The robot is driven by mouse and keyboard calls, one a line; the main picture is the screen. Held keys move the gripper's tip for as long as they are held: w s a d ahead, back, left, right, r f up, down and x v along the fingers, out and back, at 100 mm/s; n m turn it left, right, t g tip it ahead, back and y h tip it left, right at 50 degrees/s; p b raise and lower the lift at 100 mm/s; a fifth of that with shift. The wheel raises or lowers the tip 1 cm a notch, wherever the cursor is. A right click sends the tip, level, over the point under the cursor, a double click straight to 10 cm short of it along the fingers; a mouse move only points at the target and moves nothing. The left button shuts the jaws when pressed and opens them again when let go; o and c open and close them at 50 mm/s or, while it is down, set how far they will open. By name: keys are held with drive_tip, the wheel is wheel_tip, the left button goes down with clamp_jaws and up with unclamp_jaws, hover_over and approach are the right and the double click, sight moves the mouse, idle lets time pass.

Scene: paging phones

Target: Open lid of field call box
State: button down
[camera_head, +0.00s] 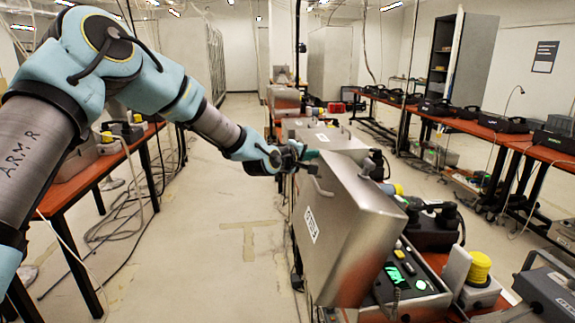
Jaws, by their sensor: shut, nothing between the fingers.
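The field call box (432,302) stands on the red-topped table at the lower right. Its metal lid (350,230) is raised and leans back to the left, so the panel inside, with a green light and switches, is uncovered. The lid has a white label and a metal latch (322,187) at its upper left edge. My gripper (305,160) is shut and empty, at the lid's upper left edge. I cannot tell whether it touches the lid. My arm reaches in from the left, and the fingertips are small and partly hidden.
A yellow knob (479,268) on a grey block and a dark case (548,292) stand right of the box. More equipment lines the table behind it. A red table (82,178) with hanging cables is at left. The pale floor (235,225) between the tables is mostly clear.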

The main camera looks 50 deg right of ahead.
sight(352, 163)
drive_tip(key=s+d+b, duration=0.1)
drive_tip(key=s+d, duration=0.1)
drive_tip(key=d, duration=0.1)
drive_tip(key=s+d+b, duration=0.1)
drive_tip(key=s+d, duration=0.2)
drive_tip(key=s+d+b, duration=0.1)
drive_tip(key=s+d, duration=0.2)
drive_tip(key=shift+d+f, duration=0.25)
drive_tip(key=shift+d, duration=0.05)
drive_tip(key=shift+s+d+f+b, duration=0.15)
drive_tip(key=shift+s+d+b, duration=0.25)
drive_tip(key=shift+d, duration=0.3)
